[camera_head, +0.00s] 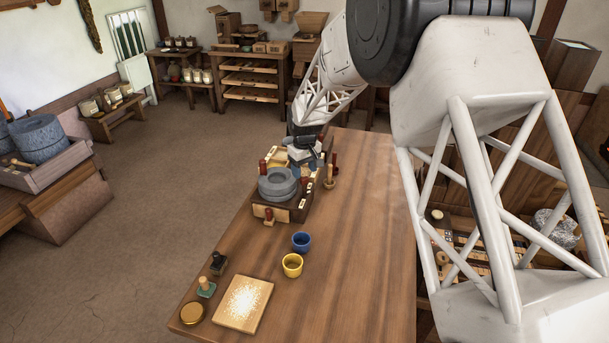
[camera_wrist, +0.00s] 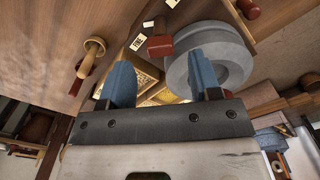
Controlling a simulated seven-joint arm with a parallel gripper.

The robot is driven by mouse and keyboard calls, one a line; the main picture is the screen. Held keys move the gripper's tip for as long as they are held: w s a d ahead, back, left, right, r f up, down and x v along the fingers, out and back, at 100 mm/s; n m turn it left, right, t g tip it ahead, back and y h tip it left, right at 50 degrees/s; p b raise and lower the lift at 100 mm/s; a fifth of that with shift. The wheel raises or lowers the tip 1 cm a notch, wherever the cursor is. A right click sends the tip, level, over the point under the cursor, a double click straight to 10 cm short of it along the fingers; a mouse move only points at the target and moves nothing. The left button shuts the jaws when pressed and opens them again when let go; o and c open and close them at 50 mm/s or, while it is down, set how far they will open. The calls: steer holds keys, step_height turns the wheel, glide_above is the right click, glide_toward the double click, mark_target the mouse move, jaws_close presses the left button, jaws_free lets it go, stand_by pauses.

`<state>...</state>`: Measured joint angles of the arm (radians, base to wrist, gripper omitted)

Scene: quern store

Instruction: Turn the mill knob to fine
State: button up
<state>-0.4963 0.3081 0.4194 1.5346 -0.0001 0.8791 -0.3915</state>
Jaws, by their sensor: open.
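The mill (camera_head: 279,185) has round grey stones on a dark wooden box on the table. The grey stones also show in the wrist view (camera_wrist: 215,55). A red knob (camera_wrist: 160,45) sticks out beside the stones, close to a small white label reading FINE (camera_wrist: 138,42). Other small labels (camera_wrist: 148,24) lie near it; their words are too small to read. I cannot tell which label the knob points to. My gripper (camera_wrist: 163,75) is open, its blue fingers apart with the knob beyond them, not between them. In the head view my gripper (camera_head: 303,163) is at the mill's far side.
A wooden peg with a round top (camera_wrist: 94,47) stands beside the mill. A blue cup (camera_head: 301,242) and a yellow cup (camera_head: 292,265) stand in front. A board with pale meal (camera_head: 243,303) lies at the near edge. The table's right side (camera_head: 360,240) is clear.

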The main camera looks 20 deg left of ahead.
mark_target(305, 178)
steer(key=shift+r, duration=2.35)
steer(key=shift+d+r, duration=0.1)
steer(key=shift+d, duration=0.05)
steer(key=s+d+r+m, duration=0.2)
steer(key=s+d+r, duration=0.4)
steer(key=d, duration=0.3)
steer(key=s+d+r+m+t, duration=0.1)
steer(key=s+d+r, duration=0.45)
steer(key=d, duration=0.25)
steer(key=s+d+r+m, duration=0.2)
steer(key=s+d+r, duration=0.45)
steer(key=d, duration=0.25)
steer(key=s+d+m, duration=0.1)
steer(key=s+d, duration=0.4)
steer(key=s, duration=0.4)
steer(key=s+d+f+m+t, duration=0.1)
steer(key=s+d, duration=0.4)
steer(key=s, duration=0.5)
steer(key=s+d+m, duration=0.3)
steer(key=s+d, duration=0.2)
steer(key=s, duration=0.5)
steer(key=shift+s+d+f+t, duration=0.25)
steer(key=shift+d+f+t, duration=0.05)
steer(key=shift+d+f, duration=0.1)
